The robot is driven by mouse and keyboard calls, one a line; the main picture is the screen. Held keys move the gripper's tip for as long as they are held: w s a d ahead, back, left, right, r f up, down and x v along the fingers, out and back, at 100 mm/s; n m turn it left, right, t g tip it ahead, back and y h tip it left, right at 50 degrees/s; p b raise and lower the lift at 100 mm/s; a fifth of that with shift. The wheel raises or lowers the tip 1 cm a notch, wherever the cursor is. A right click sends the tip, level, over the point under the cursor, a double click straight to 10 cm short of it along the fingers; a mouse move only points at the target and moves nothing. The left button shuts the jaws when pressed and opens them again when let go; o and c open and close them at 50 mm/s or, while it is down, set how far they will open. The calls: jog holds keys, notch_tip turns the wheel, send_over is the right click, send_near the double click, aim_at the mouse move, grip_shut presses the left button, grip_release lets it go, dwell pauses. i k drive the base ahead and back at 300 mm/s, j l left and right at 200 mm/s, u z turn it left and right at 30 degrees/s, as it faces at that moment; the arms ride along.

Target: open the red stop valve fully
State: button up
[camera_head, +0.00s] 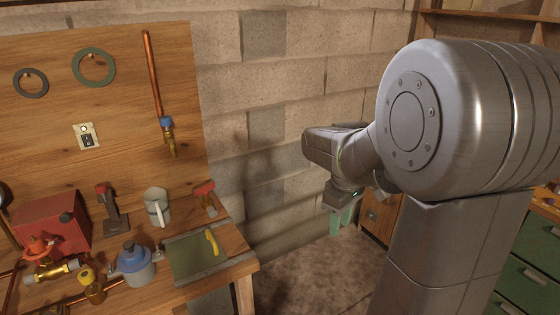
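A brass valve (62,272) with an orange-red handle (39,246) sits on copper pipework at the lower left, in front of a red box. It is the likeliest red stop valve. How far it is turned cannot be told from here. My gripper (341,221) hangs from my arm in the middle of the view, well to the right of the bench and apart from the valve. Its greenish fingers point down and look empty, but the gap between them is not clear.
The wooden bench holds a red box (55,219), a blue-topped container (132,264), a yellow-capped brass fitting (92,288), a metal mug (157,205) and a tray (189,275) with a yellow-handled tool (212,242). Floor (318,285) right of the bench looks clear. Green drawers (543,247) stand far right.

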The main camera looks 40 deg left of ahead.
aim_at(204, 190)
jog(key=i+u, duration=0.1)
jog(key=i, duration=0.4)
jog(key=i+l+u, duration=0.15)
jog(key=i, duration=0.3)
jog(key=i+l+u, duration=0.1)
jog(key=i, duration=0.4)
jog(key=i+j+u, duration=0.1)
jog(key=u, duration=0.4)
jog(key=i+u, duration=0.55)
jog(key=u, duration=0.4)
jog(key=i+l+u, duration=0.2)
jog(key=u, duration=0.25)
jog(key=i+j+u, duration=0.35)
jog(key=i+u, duration=0.4)
jog(key=i, duration=0.1)
